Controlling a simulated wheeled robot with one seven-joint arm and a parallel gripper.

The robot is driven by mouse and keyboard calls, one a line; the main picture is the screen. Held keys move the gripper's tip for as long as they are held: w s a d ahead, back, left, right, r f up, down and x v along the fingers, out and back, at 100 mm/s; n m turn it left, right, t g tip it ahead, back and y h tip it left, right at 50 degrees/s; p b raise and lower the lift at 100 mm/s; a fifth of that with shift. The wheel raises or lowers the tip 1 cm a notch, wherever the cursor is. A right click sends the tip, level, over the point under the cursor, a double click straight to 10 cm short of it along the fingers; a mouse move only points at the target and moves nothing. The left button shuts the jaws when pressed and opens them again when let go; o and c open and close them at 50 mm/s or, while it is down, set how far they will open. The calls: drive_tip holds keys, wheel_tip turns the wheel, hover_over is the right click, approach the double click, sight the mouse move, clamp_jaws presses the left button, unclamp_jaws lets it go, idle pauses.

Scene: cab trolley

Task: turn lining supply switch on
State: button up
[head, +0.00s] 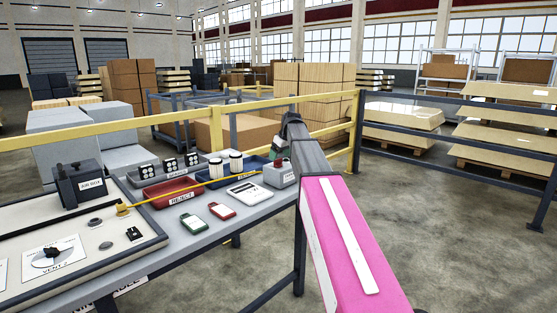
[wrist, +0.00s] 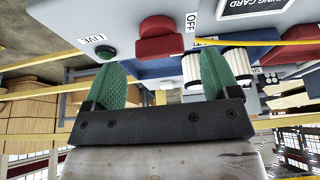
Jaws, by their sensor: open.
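A grey switch box (head: 281,177) stands at the right end of the table in the head view, partly covered by my arm. In the wrist view, it carries a red switch handle (wrist: 160,40) beside an OFF label (wrist: 191,22). A green button or lamp (wrist: 105,53) sits by a LIVE label (wrist: 92,38). My gripper (wrist: 160,75) is open, its green fingers on either side of the handle's line and apart from it. In the head view my gripper (head: 279,152) is above the box, mostly hidden by my arm. The switch's own name is not readable.
A red REJECT tray (head: 172,194), a blue tray with white-and-black cylinders (head: 236,163), a card (head: 249,191) and green and red tags lie left of the box. A yellow rail (head: 90,137) runs behind the table.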

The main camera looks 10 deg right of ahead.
sight(278, 163)
drive_tip(key=shift+x, duration=1.35)
drive_tip(key=c, duration=0.9)
